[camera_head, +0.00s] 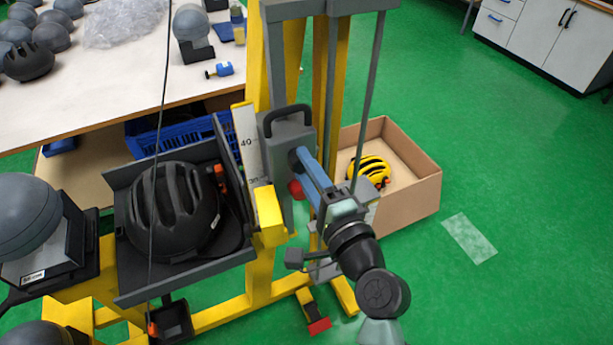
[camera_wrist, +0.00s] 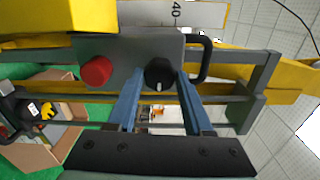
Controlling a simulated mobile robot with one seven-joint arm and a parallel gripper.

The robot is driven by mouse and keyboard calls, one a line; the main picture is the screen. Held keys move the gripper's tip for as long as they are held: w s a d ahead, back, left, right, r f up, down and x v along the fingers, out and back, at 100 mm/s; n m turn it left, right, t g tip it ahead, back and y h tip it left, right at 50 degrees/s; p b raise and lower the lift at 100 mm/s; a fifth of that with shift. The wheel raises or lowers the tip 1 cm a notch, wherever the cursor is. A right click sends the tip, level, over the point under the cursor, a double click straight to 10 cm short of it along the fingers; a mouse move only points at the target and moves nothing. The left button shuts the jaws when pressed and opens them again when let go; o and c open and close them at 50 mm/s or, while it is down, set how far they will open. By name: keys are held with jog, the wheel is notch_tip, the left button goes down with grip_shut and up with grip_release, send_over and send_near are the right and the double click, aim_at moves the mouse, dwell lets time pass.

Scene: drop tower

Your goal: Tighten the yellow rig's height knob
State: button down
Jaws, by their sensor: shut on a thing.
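The yellow rig (camera_head: 259,287) stands in the middle of the head view, with a grey carriage on its uprights. The black round height knob (camera_wrist: 160,73) is on the carriage's grey face in the wrist view, with a small white mark on it. The knob (camera_head: 295,160) is partly hidden by my fingers in the head view. My gripper (camera_wrist: 160,80) has its blue fingers on both sides of the knob and is shut on it. My gripper (camera_head: 306,162) reaches it from the lower right in the head view.
A red knob (camera_wrist: 97,71) sits beside the black one. A black handle (camera_wrist: 204,60) sticks out on the other side. A black helmet (camera_head: 172,210) lies in the rig's tray. A cardboard box (camera_head: 410,196) with a yellow helmet (camera_head: 370,170) stands behind my arm.

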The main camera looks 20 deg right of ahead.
jog(key=shift+r+n+b, duration=0.2)
jog(key=shift+n+b, duration=0.1)
jog(key=shift+n, duration=0.3)
jog(key=shift+c, duration=1.5)
grip_release()
jog(key=shift+f, duration=0.1)
jog(key=s+b, duration=0.3)
jog(key=s, duration=1)
jog(key=shift+d, duration=0.25)
